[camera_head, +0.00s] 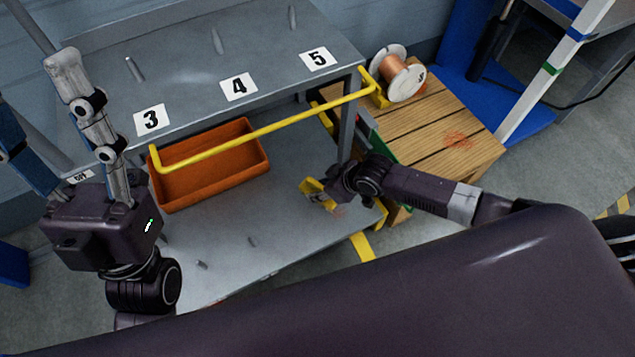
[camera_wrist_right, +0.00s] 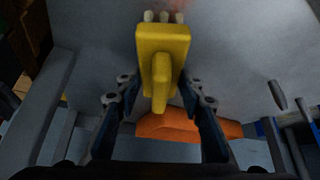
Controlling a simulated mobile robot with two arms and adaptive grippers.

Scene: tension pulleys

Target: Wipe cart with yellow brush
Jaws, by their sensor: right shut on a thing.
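The grey cart (camera_head: 225,265) has an upper shelf labelled 3, 4 and 5, a lower shelf and a yellow handle bar (camera_head: 270,127). My right gripper (camera_head: 328,190) is over the right end of the lower shelf and is shut on the yellow brush (camera_head: 315,193). The brush also shows in the right wrist view (camera_wrist_right: 162,48), between the fingers, its pale bristles toward the grey surface. A faint reddish smear (camera_wrist_right: 168,5) shows near the bristles. Whether they touch the shelf is unclear. My left gripper (camera_head: 42,95) is open and empty at the cart's left side.
An orange bin (camera_head: 210,170) sits at the back left of the lower shelf. A wooden crate (camera_head: 440,125) with a reddish stain on top stands right of the cart, bearing a copper wire spool (camera_head: 398,75). The front of the lower shelf is mostly clear, with small pegs.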

